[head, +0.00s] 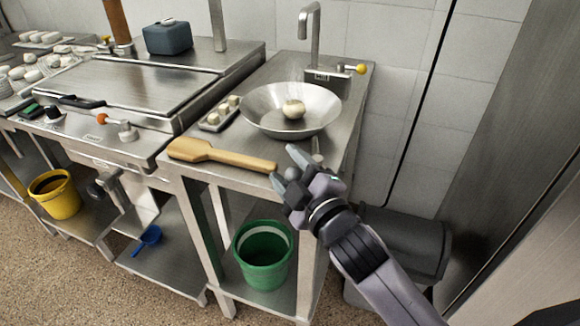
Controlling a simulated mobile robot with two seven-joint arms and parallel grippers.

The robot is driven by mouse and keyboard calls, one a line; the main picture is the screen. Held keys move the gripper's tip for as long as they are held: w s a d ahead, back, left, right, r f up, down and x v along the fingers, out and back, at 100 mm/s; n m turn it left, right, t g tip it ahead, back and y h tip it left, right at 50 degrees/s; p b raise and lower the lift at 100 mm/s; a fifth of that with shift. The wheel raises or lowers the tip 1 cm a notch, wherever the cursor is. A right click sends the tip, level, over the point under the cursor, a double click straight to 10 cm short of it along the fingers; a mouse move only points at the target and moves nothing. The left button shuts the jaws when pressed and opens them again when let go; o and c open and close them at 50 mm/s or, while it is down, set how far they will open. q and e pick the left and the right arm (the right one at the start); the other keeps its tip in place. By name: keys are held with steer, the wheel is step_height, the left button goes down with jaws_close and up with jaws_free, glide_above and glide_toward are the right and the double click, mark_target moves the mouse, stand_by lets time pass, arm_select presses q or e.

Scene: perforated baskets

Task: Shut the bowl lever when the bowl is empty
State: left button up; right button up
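A wide metal bowl (262,105) sits in the worktop on the right, below a tall tap (310,30). A pale round lump (293,109) lies inside the bowl, so the bowl is not empty. A short metal post (316,150) stands at the front of the worktop, just right of my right gripper; I cannot tell whether it is the bowl lever. A yellow-knobbed lever (350,68) sits beside the tap. My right gripper (288,169) is at the worktop's front edge, fingers apart with nothing between them. My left gripper is not in view.
A wooden paddle (220,154) lies along the front edge, left of my gripper. A small tray (219,113) of pale pieces is beside the bowl. A green bucket (263,262) stands on the shelf below. A wall is behind.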

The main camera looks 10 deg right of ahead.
steer(key=shift+s+f, duration=0.1)
steer(key=shift+f, duration=0.05)
steer(key=v, duration=0.7)
stand_by(0.3)
